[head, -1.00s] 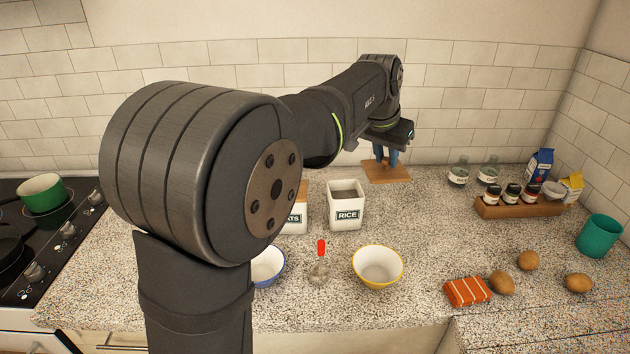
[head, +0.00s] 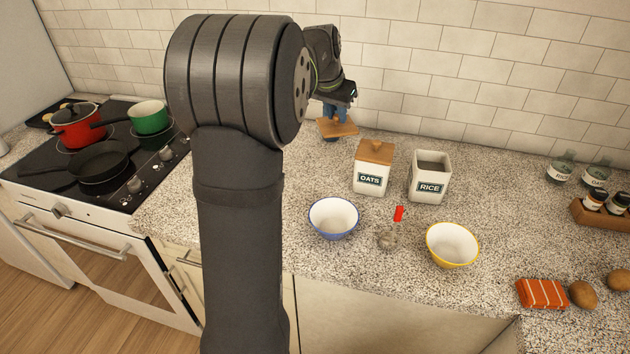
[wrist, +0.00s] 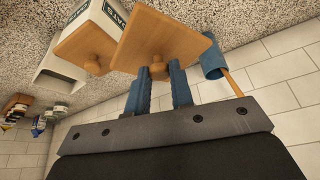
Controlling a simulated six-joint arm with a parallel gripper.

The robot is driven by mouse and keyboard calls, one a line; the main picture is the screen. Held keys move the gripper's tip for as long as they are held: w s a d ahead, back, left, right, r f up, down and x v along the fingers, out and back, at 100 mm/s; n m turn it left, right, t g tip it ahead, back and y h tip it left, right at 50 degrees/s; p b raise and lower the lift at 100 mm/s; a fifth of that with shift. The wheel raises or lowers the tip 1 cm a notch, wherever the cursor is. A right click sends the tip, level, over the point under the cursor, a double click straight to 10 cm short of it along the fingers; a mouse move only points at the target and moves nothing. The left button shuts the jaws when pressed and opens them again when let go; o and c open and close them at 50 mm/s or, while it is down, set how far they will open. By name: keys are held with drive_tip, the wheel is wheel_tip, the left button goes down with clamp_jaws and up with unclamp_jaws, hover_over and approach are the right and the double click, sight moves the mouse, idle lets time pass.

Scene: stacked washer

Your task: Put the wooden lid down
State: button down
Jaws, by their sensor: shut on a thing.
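My gripper (head: 335,112) is shut on the knob of a square wooden lid (head: 338,127). In the wrist view the blue fingers (wrist: 160,80) pinch the knob, and the lid (wrist: 170,42) is beyond them. In the head view the lid is at the back of the counter, left of the oats canister (head: 370,175). That canister wears its own wooden lid (head: 376,151). The rice canister (head: 430,180) is open on top, to the right of the oats. The gap between the held lid and the counter is hard to judge.
A blue cylinder (wrist: 211,62) with a wooden stick is close beside the held lid in the wrist view. The stove (head: 100,160) is left.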

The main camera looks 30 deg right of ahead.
sight(326, 123)
drive_tip(key=shift+w+a+f+n, duration=0.2)
drive_tip(key=shift+w+a+f, duration=0.2)
drive_tip(key=shift+a, duration=0.25)
drive_tip(key=shift+w+a+f+n, duration=0.25)
drive_tip(key=shift+w+a, duration=0.15)
drive_tip(key=shift+a, duration=0.2)
drive_tip(key=a+f, duration=0.1)
drive_tip(key=f, duration=0.2)
drive_tip(key=a+f+n, duration=0.1)
drive_tip(key=f, duration=0.3)
drive_tip(key=s+a+f+n+t, duration=0.1)
drive_tip(key=f, duration=0.2)
drive_tip(key=shift+a+f+n+y, duration=0.2)
drive_tip(key=shift+f+n+y, duration=0.05)
drive_tip(key=shift+f+y, duration=0.15)
drive_tip(key=shift+f, duration=2.05)
drive_tip(key=shift+f, duration=0.2)
drive_tip(key=c, duration=1.3)
unclamp_jaws()
drive_tip(key=shift+o, duration=0.2)
drive_tip(key=v, duration=1.2)
drive_tip(key=shift+r, duration=0.2)
